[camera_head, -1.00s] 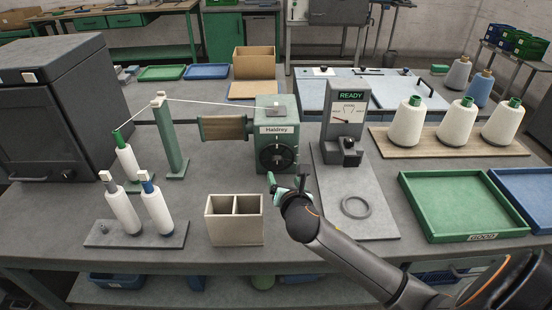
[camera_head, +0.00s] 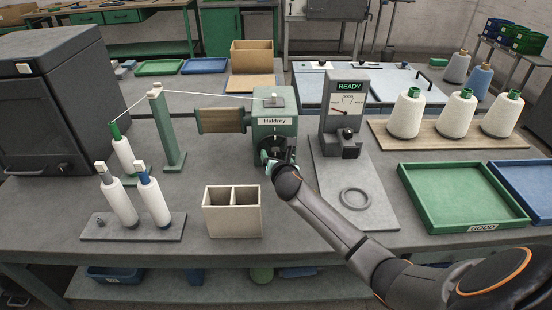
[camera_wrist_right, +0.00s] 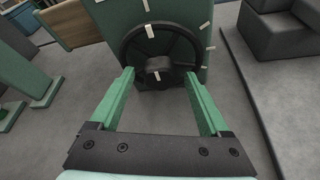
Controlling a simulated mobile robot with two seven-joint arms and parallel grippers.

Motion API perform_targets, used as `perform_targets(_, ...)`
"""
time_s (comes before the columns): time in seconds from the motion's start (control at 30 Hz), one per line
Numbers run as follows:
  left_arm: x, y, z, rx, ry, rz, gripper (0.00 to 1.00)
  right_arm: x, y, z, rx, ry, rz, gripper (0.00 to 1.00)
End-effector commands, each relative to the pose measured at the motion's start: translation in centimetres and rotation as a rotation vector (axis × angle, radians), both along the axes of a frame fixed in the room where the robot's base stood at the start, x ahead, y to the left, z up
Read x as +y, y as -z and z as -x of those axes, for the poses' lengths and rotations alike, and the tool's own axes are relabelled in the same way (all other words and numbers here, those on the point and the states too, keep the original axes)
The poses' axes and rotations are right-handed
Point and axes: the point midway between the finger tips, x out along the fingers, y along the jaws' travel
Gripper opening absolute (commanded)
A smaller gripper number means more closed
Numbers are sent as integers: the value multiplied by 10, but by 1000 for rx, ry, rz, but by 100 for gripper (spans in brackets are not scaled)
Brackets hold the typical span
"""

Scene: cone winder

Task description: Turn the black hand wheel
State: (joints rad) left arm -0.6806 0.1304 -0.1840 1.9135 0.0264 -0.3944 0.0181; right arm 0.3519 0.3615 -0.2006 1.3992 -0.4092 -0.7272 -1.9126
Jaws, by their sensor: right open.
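The black hand wheel (camera_wrist_right: 160,40) is on the front of the green winder (camera_head: 274,126) labelled "Haldrey". In the right wrist view its rim, spokes and dark hub stand upright ahead of my gripper. My right gripper (camera_wrist_right: 162,85) is open, its two green fingers pointing at the lower part of the wheel, one each side of the hub in the picture. I cannot tell whether they touch it. In the head view my right gripper (camera_head: 277,163) covers much of the wheel. My left gripper is not in view.
A two-compartment box (camera_head: 232,211) stands left of my right arm. A READY gauge (camera_head: 344,103) stands on a grey plate with a ring (camera_head: 355,198) to the right. Yarn cones (camera_head: 457,115) and a green tray (camera_head: 465,196) are farther right. Thread cones stand at left.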

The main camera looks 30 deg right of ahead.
Motion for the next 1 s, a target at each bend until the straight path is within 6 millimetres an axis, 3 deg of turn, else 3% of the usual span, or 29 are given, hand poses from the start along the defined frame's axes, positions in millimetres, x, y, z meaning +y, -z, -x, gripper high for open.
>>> perform_targets(0.37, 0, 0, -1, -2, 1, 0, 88, -1, 1, -2, 0, 0, 0, 78)
perform_targets(1.0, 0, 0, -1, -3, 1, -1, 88, -1, 1, -2, 0, 0, 1, 6)
